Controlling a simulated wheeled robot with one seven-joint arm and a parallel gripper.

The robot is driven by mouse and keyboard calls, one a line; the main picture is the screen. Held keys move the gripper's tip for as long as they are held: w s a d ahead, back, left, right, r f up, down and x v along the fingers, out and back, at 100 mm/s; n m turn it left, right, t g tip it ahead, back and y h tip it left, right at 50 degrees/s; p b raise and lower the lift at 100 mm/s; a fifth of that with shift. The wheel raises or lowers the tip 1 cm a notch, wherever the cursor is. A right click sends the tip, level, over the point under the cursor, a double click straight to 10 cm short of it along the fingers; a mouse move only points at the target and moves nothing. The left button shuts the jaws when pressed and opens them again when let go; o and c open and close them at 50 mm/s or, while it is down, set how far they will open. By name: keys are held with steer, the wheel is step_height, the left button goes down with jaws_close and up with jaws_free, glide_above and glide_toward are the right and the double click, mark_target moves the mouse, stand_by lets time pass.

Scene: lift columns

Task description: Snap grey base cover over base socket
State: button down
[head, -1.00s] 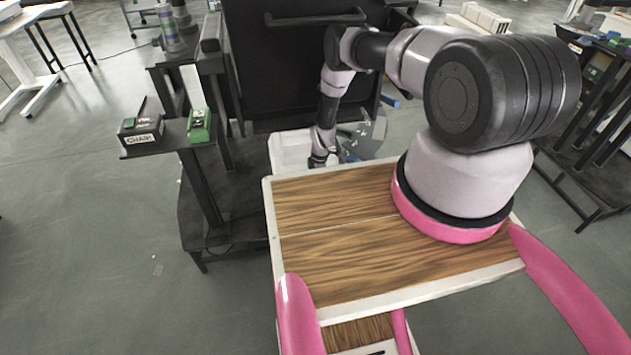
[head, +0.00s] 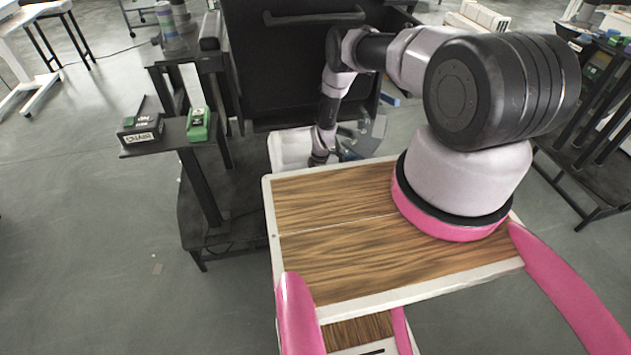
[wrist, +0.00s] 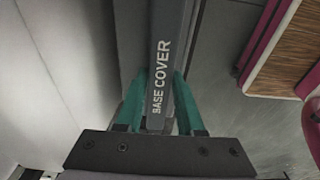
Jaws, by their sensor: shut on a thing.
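My gripper (wrist: 160,88) is shut on the grey base cover (wrist: 163,35), a long dark bar lettered "BASE COVER". The green fingers press on its two sides in the wrist view, and the bar runs upward out of that view. In the head view my gripper (head: 348,148) is low beyond my deck, and a grey plate-like piece (head: 376,134), probably the cover, shows beside it. I cannot make out the base socket; the spot around the gripper is small and partly hidden by my arm and deck.
A white box-like part (head: 290,150) lies left of my gripper. A dark cart (head: 205,225) with a low base stands left of my deck, bearing a green device (head: 199,125) and a "CHAIN" box (head: 140,131). A large black panel (head: 290,60) stands behind. Open floor lies at left.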

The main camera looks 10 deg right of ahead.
steer(key=shift+d+f, duration=0.1)
steer(key=shift+f, duration=0.05)
stand_by(0.6)
jaws_free()
stand_by(0.4)
